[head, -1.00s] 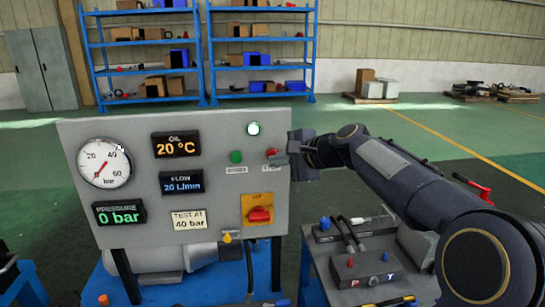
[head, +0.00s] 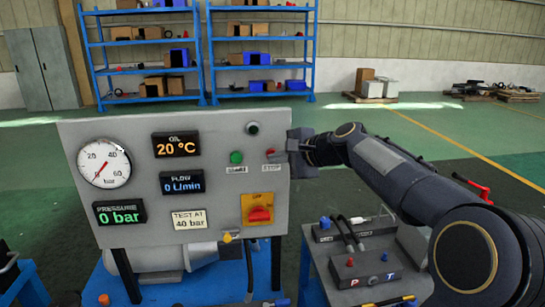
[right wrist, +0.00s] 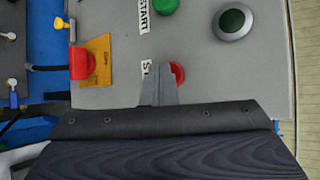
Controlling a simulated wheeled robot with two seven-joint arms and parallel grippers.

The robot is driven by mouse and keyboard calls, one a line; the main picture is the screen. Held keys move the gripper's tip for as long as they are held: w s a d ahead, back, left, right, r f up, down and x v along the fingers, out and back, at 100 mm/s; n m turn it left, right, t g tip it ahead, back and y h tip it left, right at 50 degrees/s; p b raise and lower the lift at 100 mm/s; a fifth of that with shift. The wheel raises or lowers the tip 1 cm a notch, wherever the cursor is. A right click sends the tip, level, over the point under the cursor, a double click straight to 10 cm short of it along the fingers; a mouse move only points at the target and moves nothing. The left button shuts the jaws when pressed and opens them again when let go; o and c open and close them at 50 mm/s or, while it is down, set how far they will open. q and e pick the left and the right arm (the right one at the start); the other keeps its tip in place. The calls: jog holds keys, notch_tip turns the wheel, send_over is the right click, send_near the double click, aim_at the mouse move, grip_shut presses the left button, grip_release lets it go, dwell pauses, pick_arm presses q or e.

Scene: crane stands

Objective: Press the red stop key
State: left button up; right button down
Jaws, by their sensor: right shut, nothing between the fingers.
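The red stop key (head: 270,153) sits on the right side of the grey panel (head: 220,135), above a small label. It also shows in the right wrist view (right wrist: 179,73), partly hidden by my fingers. My right gripper (head: 288,147) is shut and empty at the panel's right edge, its fingertips close beside the stop key. In the right wrist view its fingers (right wrist: 158,84) overlap the key's edge; I cannot tell whether they touch it. My left gripper is not in view.
The green start key (head: 236,157) is left of the stop key. The round lamp (head: 252,128) above is dark. A red knob (head: 259,214) on a yellow plate is below. The flow display (head: 182,182) reads 0 L/min, the pressure display (head: 120,212) 0 bar.

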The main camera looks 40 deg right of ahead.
jog(key=shift+s, duration=0.1)
jog(key=shift+s+a, duration=0.45)
jog(key=shift+s, duration=0.25)
jog(key=s+a, duration=0.1)
jog(key=s, duration=0.1)
jog(key=s+a+b, duration=0.1)
jog(key=s, duration=0.1)
jog(key=shift+s+a, duration=0.2)
dwell(0.8)
